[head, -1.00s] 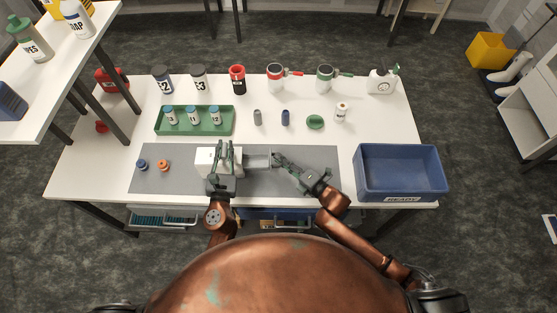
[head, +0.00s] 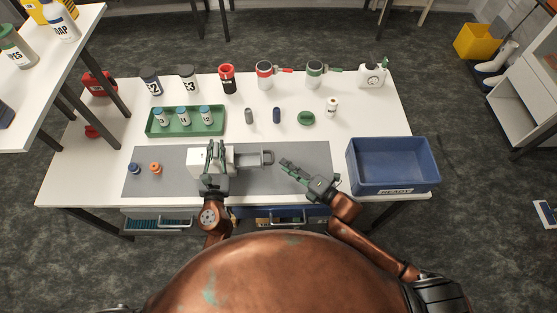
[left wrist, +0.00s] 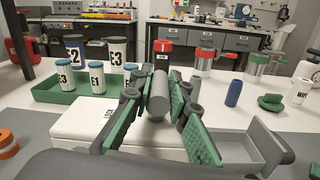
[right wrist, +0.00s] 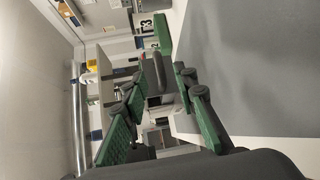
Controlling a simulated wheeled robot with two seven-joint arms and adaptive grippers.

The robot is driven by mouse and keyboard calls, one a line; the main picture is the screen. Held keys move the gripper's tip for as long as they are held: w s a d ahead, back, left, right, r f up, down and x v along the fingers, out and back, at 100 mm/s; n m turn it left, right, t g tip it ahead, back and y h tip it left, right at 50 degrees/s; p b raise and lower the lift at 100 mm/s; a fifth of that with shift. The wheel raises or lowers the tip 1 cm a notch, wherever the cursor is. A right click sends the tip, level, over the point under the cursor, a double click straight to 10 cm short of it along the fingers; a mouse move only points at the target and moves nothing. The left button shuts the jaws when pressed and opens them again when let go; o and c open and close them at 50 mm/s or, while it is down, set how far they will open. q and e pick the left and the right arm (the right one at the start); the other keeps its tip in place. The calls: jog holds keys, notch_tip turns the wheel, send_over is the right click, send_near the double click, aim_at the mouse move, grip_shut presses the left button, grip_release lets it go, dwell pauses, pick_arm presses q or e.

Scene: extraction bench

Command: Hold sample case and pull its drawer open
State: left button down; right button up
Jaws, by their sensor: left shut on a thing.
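The white sample case (head: 196,161) sits on the grey mat, and its top shows in the left wrist view (left wrist: 75,128). Its grey drawer (head: 249,159) stands pulled out to the right, with a bar handle (head: 271,157) at its end; the drawer looks empty in the left wrist view (left wrist: 222,146). My left gripper (head: 216,145) is shut on the case at a grey upright cylinder (left wrist: 160,90) above its top. My right gripper (head: 284,163) is open and empty, a little right of the handle and apart from it. The handle shows between its fingers in the right wrist view (right wrist: 158,70).
A blue bin (head: 393,188) stands right of the mat. A green tray (head: 155,132) with labelled vials lies behind the case. Blue (head: 134,168) and orange (head: 155,168) caps lie left of it. Loose vials and jars stand further back. The mat's right part is clear.

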pick_arm(q)
jog(key=shift+f, duration=0.2)
pick_arm(e)
jog(key=v, duration=0.5)
jog(key=shift+s+d, duration=0.2)
pick_arm(q)
jog(key=c, duration=1.8)
grip_release()
jog(key=shift+r, duration=0.1)
jog(key=shift+o, duration=0.2)
jog(key=shift+s, duration=0.1)
